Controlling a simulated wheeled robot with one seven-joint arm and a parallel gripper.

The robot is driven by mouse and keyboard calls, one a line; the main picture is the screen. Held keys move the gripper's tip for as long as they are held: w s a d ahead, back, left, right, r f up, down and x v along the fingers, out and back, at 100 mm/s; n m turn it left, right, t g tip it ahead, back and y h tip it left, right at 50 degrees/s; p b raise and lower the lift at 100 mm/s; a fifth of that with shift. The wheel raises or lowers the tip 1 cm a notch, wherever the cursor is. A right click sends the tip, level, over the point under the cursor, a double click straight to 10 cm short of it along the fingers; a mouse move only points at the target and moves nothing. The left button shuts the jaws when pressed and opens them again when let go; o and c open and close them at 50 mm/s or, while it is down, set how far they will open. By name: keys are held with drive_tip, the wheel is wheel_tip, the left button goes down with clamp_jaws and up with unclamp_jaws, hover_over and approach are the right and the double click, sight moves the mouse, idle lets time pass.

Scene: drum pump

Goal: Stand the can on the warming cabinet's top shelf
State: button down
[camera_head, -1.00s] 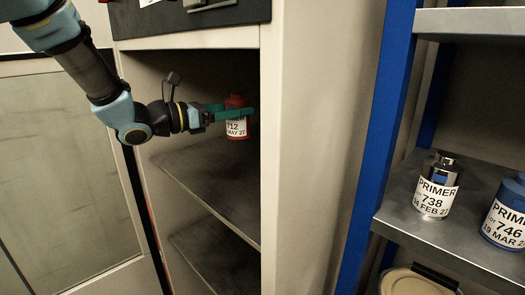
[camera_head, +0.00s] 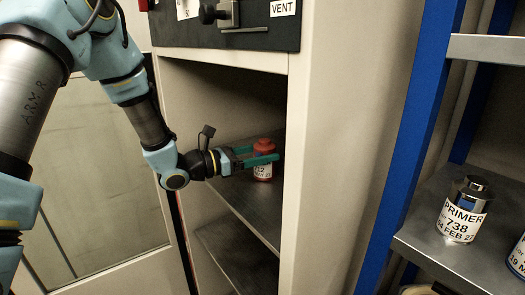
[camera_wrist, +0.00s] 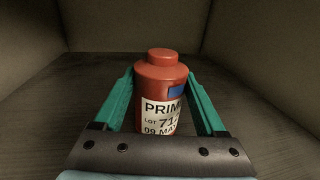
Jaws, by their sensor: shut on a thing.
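The red can (camera_head: 263,170) with a white label is inside the warming cabinet, over its top shelf (camera_head: 250,206). It stands upright between the green fingers of my gripper (camera_head: 254,158), which is shut on it. In the wrist view the can (camera_wrist: 161,86) is upright between both fingers (camera_wrist: 163,105), its label reading "PRIM", "LOT 71" and "09 MA". The cabinet walls and dark shelf surround it there. The can's base looks at or very near the shelf; I cannot tell whether it touches.
A lower cabinet shelf (camera_head: 228,258) lies below. The cabinet's side panel (camera_head: 335,150) and control panel (camera_head: 240,25) frame the opening. At right, a blue-posted rack holds a silver primer can (camera_head: 463,210) and a blue can (camera_head: 517,258). The top shelf around the red can is clear.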

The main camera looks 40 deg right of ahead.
drive_tip(key=shift+f, duration=0.1)
drive_tip(key=shift+f, duration=0.15)
unclamp_jaws()
drive_tip(key=shift+r, duration=0.4)
drive_tip(key=b+v, duration=0.1)
drive_tip(key=v, duration=0.2)
drive_tip(key=b+v, duration=0.2)
drive_tip(key=v, duration=0.2)
drive_tip(key=b+v, duration=0.1)
drive_tip(key=v, duration=0.2)
drive_tip(key=shift+a+f, duration=0.25)
drive_tip(key=shift+a, duration=0.05)
drive_tip(key=shift+w+a+r+b, duration=0.2)
drive_tip(key=shift+a+b, duration=0.15)
drive_tip(key=shift+a, duration=0.35)
drive_tip(key=shift+f, duration=0.1)
